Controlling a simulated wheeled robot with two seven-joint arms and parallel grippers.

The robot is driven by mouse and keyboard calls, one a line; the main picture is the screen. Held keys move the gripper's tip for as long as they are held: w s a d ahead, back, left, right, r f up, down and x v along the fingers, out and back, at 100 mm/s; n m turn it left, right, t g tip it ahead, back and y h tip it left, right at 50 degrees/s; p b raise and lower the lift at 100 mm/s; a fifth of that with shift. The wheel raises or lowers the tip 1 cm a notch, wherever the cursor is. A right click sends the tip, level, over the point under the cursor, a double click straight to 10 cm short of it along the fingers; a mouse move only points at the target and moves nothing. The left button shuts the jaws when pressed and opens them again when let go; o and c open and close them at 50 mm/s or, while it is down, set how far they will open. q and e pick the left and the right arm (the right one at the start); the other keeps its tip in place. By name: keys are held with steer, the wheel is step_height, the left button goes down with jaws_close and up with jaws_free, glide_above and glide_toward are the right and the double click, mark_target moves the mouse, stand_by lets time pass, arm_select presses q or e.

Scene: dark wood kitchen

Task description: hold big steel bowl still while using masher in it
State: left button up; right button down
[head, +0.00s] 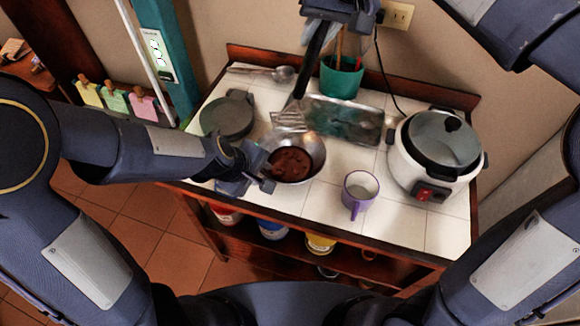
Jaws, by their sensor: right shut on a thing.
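The big steel bowl (318,150) stands on the white tiled counter with a dark reddish-brown mass (290,163) in it. My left gripper (262,172) is at the bowl's left rim; its fingers are small and partly hidden, so I cannot tell whether they are apart or closed on the rim. My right gripper (335,22) is high at the top of the view, shut on the upper end of the masher (312,62). The masher's dark handle slants down to a slotted metal head (289,119) that appears just behind the bowl's far rim, above the counter.
A metal tray (350,118) lies behind the bowl. A dark round pan (227,117) is at left, a ladle (280,74) behind it. A green utensil pot (341,80) stands at the back. A purple mug (358,190) and a rice cooker (433,160) are at right.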

arm_select(q)
steer(key=v, duration=0.6)
steer(key=shift+s+r, duration=0.15)
steer(key=shift+r, duration=0.15)
steer(key=shift+a, duration=0.15)
